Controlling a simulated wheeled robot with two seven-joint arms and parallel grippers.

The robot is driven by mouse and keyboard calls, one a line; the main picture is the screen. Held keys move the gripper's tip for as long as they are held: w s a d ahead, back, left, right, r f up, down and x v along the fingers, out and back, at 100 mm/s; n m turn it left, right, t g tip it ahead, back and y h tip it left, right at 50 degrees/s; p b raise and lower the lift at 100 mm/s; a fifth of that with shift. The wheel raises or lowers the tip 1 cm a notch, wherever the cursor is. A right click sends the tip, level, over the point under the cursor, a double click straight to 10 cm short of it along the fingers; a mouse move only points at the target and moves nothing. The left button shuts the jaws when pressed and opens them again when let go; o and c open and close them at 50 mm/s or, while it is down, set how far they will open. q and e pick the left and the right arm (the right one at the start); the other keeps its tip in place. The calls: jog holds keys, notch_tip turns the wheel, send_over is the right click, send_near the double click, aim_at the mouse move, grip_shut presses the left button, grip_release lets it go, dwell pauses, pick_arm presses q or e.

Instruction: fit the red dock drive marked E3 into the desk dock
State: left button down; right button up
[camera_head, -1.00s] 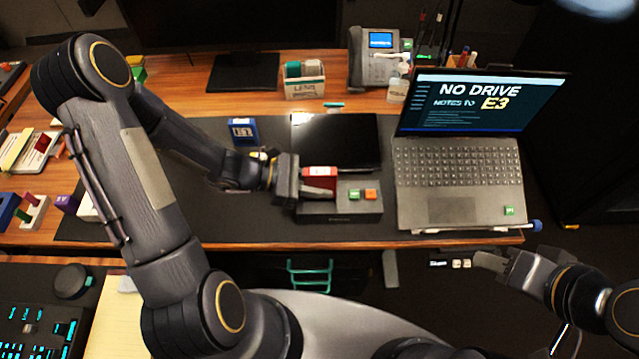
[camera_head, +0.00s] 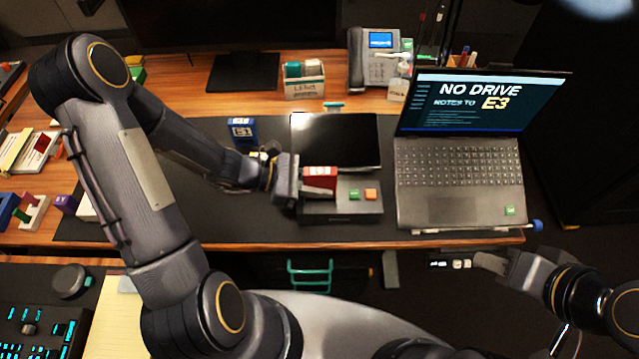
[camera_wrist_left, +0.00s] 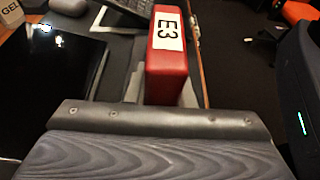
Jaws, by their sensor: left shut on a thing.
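The red drive (camera_head: 320,178) stands at the left part of the desk dock (camera_head: 345,217), a dark box with a green and an orange button on top. In the left wrist view the drive (camera_wrist_left: 168,70) shows a white label reading E3. My left gripper (camera_head: 306,190) is shut on the drive, reaching it from the left. The drive's lower end is hidden, so I cannot tell whether it sits in a slot or above it. My right gripper (camera_head: 483,262) is empty in front of the desk at the right; its jaw opening is unclear.
An open laptop (camera_head: 455,180) stands right of the dock, its screen reading "NO DRIVE" and "NOTES TO E3". A black glossy panel (camera_head: 335,140) lies behind the dock. A blue box (camera_head: 243,132) stands behind my left forearm. The dark mat left of the dock is mostly clear.

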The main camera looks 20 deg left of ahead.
pick_arm(q)
jog(key=shift+f+b, duration=1.35)
jog(key=shift+f, duration=0.15)
jog(key=c, duration=1.2)
grip_release()
jog(key=shift+o, duration=0.2)
jog(key=shift+a, duration=0.1)
jog(key=v, duration=0.7)
jog(key=shift+s+a+r, duration=0.15)
jog(key=shift+a+r, duration=0.05)
jog(key=shift+a, duration=0.1)
